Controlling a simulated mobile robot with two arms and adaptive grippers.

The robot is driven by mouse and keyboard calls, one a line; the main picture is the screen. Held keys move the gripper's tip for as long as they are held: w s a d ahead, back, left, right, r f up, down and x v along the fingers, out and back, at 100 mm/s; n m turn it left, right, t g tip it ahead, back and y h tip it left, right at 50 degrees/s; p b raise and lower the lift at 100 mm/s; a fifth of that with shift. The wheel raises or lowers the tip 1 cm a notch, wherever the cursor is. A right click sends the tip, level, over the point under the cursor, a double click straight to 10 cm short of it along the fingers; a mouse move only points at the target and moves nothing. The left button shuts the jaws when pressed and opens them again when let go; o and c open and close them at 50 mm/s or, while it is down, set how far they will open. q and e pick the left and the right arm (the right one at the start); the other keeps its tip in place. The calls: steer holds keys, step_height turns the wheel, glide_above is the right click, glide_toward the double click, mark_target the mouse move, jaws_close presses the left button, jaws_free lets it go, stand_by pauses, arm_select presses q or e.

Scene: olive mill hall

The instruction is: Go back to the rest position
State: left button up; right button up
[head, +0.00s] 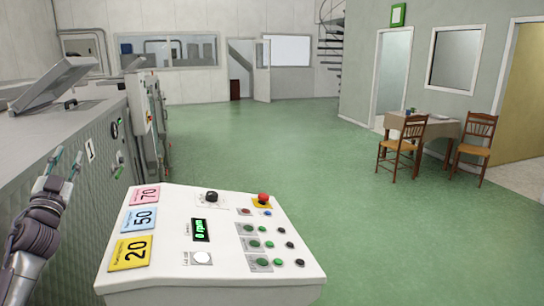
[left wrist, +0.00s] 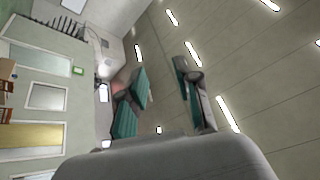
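My left gripper (head: 67,160) stands upright at the left of the head view, beside the control panel (head: 170,278) and in front of the grey machine. Its two fingers are apart and nothing is between them. In the left wrist view the same gripper (left wrist: 162,80) shows its teal-padded fingers spread, with only ceiling and lamps behind them. It appears clear of the panel. My right gripper is in neither view.
The white panel carries a black knob (head: 211,196), a red emergency button (head: 263,198), a display reading 0 rpm (head: 200,230) and several green and black buttons. A long grey machine (head: 60,139) lines the left. Green floor (head: 300,150) is open beyond; a table (head: 440,128) with two chairs stands right.

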arm_select(q)
step_height(320, 180, down, 28)
steer(key=g, duration=0.7)
steer(key=s+d+f+g+h, duration=0.15)
steer(key=s+f, duration=0.35)
steer(key=f, duration=0.6)
steer(key=s+d+f+n+g, duration=0.1)
steer(key=s+d+f+g, duration=0.3)
steer(key=f, duration=0.7)
steer(key=s+d+f, duration=0.1)
steer(key=s+f, duration=0.4)
steer(key=f, duration=0.6)
steer(key=s+d+f+g+h, duration=0.1)
steer(key=s+d+f+g, duration=0.3)
steer(key=s+f, duration=0.65)
steer(key=s+d+f+g+h, duration=0.15)
steer(key=s+d+f, duration=0.55)
steer(key=s, duration=0.7)
steer(key=s+d+f+g, duration=0.2)
steer(key=s+d+f, duration=0.1)
steer(key=s, duration=0.8)
steer(key=s+d+f+n+g, duration=0.1)
steer(key=s+d+f, duration=0.3)
steer(key=s, duration=0.8)
steer(key=shift+d+f+g, duration=0.3)
steer(key=shift+d+g, duration=0.3)
